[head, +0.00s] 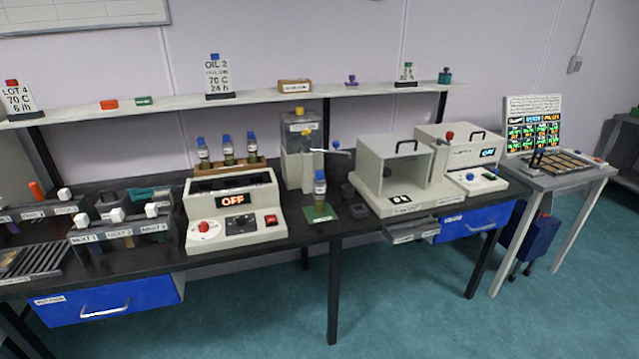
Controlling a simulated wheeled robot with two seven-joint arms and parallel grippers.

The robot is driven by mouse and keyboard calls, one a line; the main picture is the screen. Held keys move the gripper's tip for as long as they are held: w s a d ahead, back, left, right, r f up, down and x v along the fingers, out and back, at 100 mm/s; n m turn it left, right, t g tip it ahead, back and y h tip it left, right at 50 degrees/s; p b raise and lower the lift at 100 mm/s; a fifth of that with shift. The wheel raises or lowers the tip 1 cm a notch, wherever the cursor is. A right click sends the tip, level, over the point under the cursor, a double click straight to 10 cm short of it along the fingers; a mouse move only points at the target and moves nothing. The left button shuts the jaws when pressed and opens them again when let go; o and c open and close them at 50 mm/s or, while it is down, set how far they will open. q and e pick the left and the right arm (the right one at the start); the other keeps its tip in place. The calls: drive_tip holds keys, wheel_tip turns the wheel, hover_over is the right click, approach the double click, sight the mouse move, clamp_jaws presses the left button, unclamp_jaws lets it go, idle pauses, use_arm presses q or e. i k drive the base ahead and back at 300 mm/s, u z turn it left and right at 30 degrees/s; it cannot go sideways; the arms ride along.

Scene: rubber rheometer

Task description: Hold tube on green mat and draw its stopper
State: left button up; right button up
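A clear tube (319,196) with a yellowish lower part stands upright on the green mat (328,214), near the front edge of the dark bench. Its blue stopper (319,175) sits in the top. A white label band is on the tube. Neither of my grippers is in the head view, and nothing touches the tube.
An oil dispenser (300,150) stands behind the mat. A small dark block (358,210) and an open-fronted chamber (393,175) are to the right.

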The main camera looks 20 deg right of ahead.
sight(318, 178)
drive_tip(key=k, duration=0.65)
drive_tip(key=z, duration=0.45)
drive_tip(key=i, duration=0.35)
drive_tip(key=z, duration=0.85)
drive_tip(key=i, duration=0.8)
drive_tip(key=u, duration=0.45)
drive_tip(key=i, duration=0.8)
drive_tip(key=u, duration=0.85)
